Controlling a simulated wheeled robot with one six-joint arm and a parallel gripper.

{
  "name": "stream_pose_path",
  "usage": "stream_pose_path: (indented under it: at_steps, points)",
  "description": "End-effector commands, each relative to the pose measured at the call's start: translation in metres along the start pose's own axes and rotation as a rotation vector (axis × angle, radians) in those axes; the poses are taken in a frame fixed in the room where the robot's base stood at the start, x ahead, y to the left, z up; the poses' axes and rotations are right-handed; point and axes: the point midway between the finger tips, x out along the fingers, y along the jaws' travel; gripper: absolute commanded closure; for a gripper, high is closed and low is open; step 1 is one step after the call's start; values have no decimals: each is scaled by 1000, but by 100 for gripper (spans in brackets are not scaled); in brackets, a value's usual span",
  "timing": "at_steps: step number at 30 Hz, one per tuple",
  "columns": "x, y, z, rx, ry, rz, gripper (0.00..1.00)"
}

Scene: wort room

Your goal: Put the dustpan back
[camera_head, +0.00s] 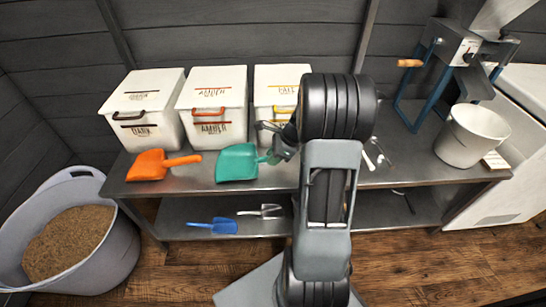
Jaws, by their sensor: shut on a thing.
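A teal pan with a short handle, like a dustpan or scoop (237,163), is at the front edge of the steel table, left of my arm. My gripper (273,156) is shut on its handle end, and my arm hides part of the grip. I cannot tell whether the pan rests on the top or hangs just above it. A similar orange scoop (150,166) lies to its left on the table. A smaller blue scoop (214,226) lies on the lower shelf. No other dustpan is clearly in view.
White lidded bins labelled DARK (157,129), AMBER (214,127) and PALE (290,83) stand along the back of the table (405,165). A grain tub (105,255) is at left. A blue mill (425,90) and white bucket (470,138) stand at right.

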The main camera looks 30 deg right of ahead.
Motion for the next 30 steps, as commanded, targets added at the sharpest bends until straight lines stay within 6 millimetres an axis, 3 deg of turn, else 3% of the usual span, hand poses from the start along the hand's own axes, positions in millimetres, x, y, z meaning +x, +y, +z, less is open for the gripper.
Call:
stream_pose_path:
  at_steps: [13,14,21,23,30]
  points:
    - [5,0,-3,0,-1,-1,100]
    - [5,0,-3,0,0,-1,74]
    - [6,0,-4,0,0,-1,51]
    - [6,0,-4,0,0,-1,47]
    - [4,0,-4,0,0,0,47]
